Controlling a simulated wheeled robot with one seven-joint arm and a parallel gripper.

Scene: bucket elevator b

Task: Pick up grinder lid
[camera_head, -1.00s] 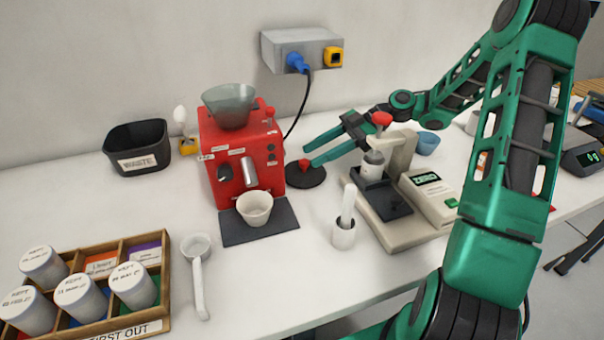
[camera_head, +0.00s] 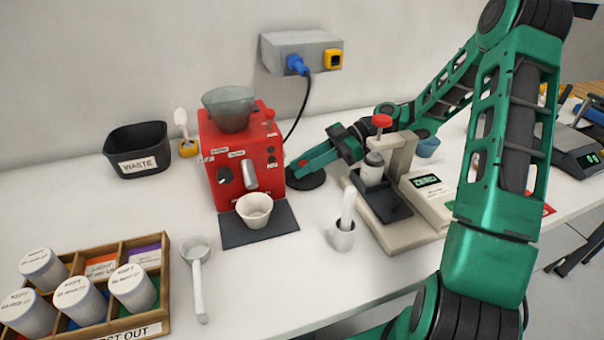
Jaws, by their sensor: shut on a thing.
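The grinder lid (camera_head: 308,182) is a flat dark disc with a red knob. It lies on the white table just right of the red grinder (camera_head: 240,160). My gripper (camera_head: 299,170) reaches in from the right, low over the lid, and is shut on the lid's knob. The fingers hide most of the knob. The lid looks to be at table level; I cannot tell whether it touches the table. The grinder's grey hopper (camera_head: 229,108) stands open on top.
A white cup (camera_head: 254,209) sits before the grinder. A black waste bin (camera_head: 137,148) and a wooden rack (camera_head: 165,262) are left. A cable (camera_head: 300,115) hangs behind.

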